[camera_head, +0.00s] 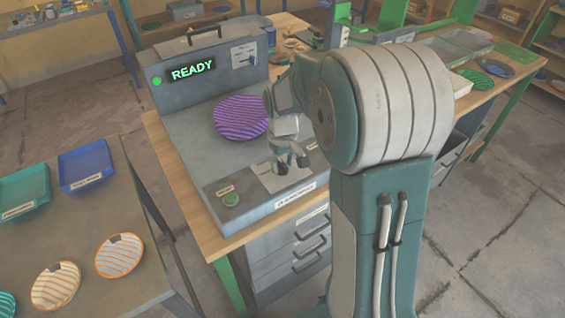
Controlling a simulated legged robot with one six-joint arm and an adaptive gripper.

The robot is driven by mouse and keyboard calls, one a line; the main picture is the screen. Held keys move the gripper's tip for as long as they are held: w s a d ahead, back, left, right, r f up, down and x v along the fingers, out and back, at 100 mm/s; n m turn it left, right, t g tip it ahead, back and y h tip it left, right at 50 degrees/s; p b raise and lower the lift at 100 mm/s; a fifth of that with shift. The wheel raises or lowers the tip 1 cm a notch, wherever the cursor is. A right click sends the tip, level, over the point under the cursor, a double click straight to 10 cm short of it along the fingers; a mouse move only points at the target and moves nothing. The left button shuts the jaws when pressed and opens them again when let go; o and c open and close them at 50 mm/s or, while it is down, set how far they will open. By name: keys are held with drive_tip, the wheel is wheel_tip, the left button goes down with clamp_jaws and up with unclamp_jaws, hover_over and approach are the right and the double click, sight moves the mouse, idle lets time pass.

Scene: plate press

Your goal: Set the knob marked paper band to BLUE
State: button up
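The grey press (185,110) stands on a wooden bench, with a lit READY display (193,70) and a green lamp. My gripper (291,165) points down at the pale plate (268,180) on the press's front panel. Its two fingertips show a little apart, but whether they hold anything between them is too small to tell. No knob shows clearly under it, and my gripper and arm cover part of this panel. A small control with a white label (243,52) sits on the upright back part; its marking is unreadable.
A purple striped plate (241,116) lies on the press behind my gripper. A round green button (231,200) is at the panel's left. A left table holds teal (24,190) and blue (86,166) trays and orange striped plates (119,255). My arm blocks the right side.

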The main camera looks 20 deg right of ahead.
sight(282, 165)
wheel_tip(282, 165, up, 12)
idle(0.6)
drive_tip(key=shift+f, duration=0.1)
idle(0.5)
drive_tip(key=s+a+r+m+t, duration=0.1)
drive_tip(key=s+a+t, duration=0.1)
drive_tip(key=s, duration=0.8)
drive_tip(key=s+a+r+m+t, duration=0.1)
drive_tip(key=s+a+r+t, duration=0.1)
drive_tip(key=s, duration=0.9)
drive_tip(key=shift+a+t, duration=0.65)
drive_tip(key=shift+t, duration=0.15)
